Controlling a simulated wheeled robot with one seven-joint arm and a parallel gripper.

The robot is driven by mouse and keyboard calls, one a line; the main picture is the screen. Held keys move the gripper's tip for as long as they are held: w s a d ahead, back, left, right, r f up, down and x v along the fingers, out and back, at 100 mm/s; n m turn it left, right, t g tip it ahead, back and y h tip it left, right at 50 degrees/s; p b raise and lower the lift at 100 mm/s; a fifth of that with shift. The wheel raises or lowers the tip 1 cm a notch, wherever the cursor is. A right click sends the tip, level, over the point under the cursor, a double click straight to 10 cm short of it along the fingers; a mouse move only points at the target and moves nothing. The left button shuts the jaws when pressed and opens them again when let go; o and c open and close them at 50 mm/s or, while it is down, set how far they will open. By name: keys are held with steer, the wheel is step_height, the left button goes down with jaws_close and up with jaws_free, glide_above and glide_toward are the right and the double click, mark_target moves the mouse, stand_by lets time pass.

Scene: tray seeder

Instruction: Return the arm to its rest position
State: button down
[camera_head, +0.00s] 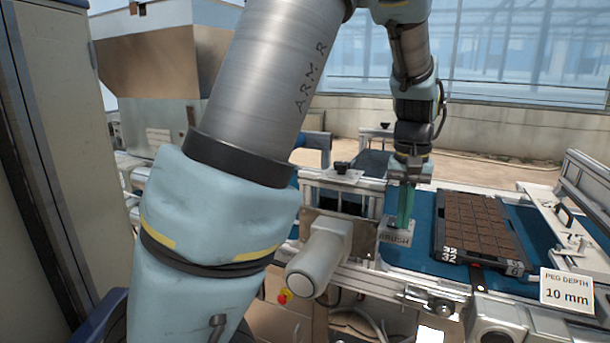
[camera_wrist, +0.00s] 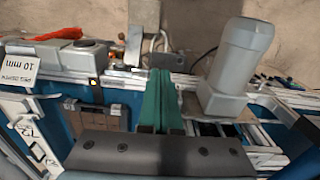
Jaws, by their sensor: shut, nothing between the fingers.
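My gripper (camera_head: 403,224) hangs pointing down over the blue conveyor belt, just left of the seed tray. Its green fingers are together with nothing between them. In the wrist view the closed fingers (camera_wrist: 160,74) reach up the middle of the picture, toward the machine's side rail. My arm arches from the lower left of the head view across the top and down to the gripper. Its large forearm hides part of the machine behind it.
A dark tray (camera_head: 440,240) of brown cells lies on the blue belt (camera_head: 400,255). A "BRUSH" plate (camera_head: 395,239) is close by the fingertips. A grey motor (camera_head: 318,258) juts out in front. A "PEG DEPTH 10 mm" sign (camera_head: 567,290) stands at right. A cabinet (camera_head: 50,150) is at left.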

steer(key=s+a+f+n, duration=0.1)
steer(key=s+a+f, duration=0.1)
steer(key=a, duration=1.1)
steer(key=s+a+f+n+t, duration=0.1)
steer(key=s+a+f+n, duration=0.1)
steer(key=a, duration=1.2)
steer(key=shift+s+f+t, duration=0.3)
steer(key=shift+s+f, duration=0.15)
steer(key=shift+s, duration=0.05)
steer(key=w+d+r+m+t+h+p, duration=0.1)
steer(key=w+d+r+t, duration=0.1)
steer(key=d, duration=0.7)
steer(key=w+d+r+m+t+h+p, duration=0.1)
steer(key=w+d+r, duration=0.3)
steer(key=d, duration=0.5)
steer(key=w+d+r+m+t+h+p, duration=0.1)
steer(key=w+d+r+t, duration=0.2)
steer(key=d, duration=0.7)
steer(key=shift+w+r+t+h, duration=0.3)
steer(key=shift+w+r, duration=0.15)
steer(key=shift+w, duration=0.8)
steer(key=shift+f, duration=0.1)
